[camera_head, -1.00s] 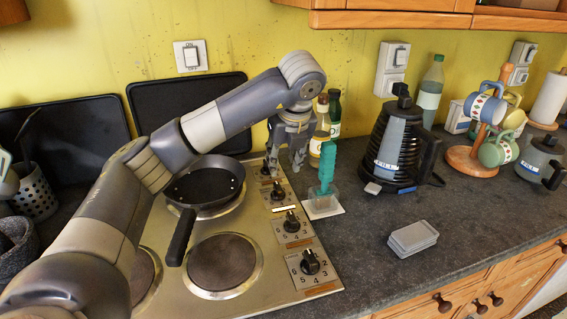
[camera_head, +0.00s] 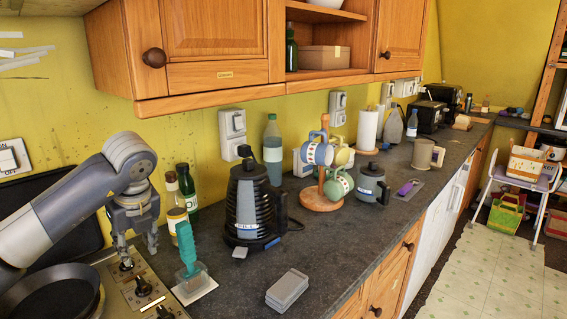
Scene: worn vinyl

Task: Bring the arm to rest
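My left arm comes in from the left edge and bends downward at the wrist. My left gripper (camera_head: 138,250) hangs over the back right part of the hob (camera_head: 128,290), near its knobs. Its fingers point down and stand apart, with nothing seen between them. A black frying pan (camera_head: 50,296) on the hob is cut by the lower left frame edge. My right gripper is not in view.
Beside the gripper are bottles (camera_head: 188,188) and a teal-handled brush (camera_head: 187,246) on a white base. A black kettle (camera_head: 246,205), mug tree (camera_head: 323,190) and grey boxes (camera_head: 287,290) stand farther right. The wooden cupboard (camera_head: 195,50) overhangs the counter (camera_head: 330,250).

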